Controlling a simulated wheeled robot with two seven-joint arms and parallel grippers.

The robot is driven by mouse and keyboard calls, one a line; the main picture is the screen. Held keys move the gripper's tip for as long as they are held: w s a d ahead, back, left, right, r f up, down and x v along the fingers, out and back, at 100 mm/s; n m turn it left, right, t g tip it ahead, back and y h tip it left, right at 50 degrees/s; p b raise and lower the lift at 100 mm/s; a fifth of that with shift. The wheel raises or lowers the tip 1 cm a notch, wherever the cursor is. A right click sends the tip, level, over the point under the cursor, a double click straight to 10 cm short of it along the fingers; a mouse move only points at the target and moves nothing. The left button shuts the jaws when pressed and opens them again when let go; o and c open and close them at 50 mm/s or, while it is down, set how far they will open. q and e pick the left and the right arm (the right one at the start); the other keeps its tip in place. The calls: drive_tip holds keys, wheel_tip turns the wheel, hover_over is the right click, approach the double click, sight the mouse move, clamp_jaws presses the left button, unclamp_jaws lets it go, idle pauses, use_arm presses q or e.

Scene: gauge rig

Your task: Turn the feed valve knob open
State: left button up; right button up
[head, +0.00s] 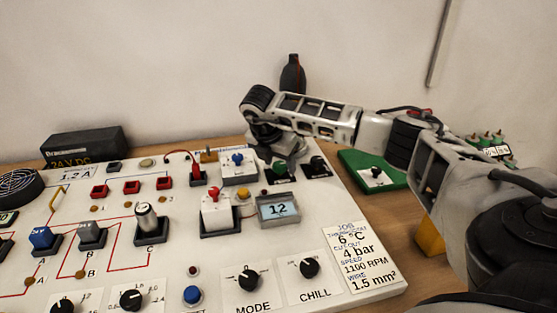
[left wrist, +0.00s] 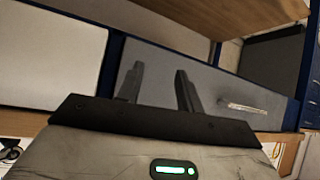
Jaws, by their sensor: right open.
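My right gripper (head: 283,158) reaches down over the back right of the white panel (head: 330,205). Its fingers are small and hard to make out, but it is open. A dark knob with green on it (head: 279,173) sits just below the gripper and is partly covered by it. A black knob (head: 317,164) on a dark base stands just to its right. No readable label shows which of them is the feed valve knob. My left gripper (left wrist: 160,72) shows in the left wrist view with its fingers apart and nothing between them, away from the panel.
A blue-knobbed unit (head: 239,163), a red-topped switch (head: 215,208) and a display reading 12 (head: 278,209) stand close to the right gripper. A green board (head: 366,172) lies right of the panel. A dark bottle (head: 293,75) stands behind. Blue-edged drawers (left wrist: 200,75) face the left wrist camera.

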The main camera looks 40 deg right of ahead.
drive_tip(key=c, duration=1)
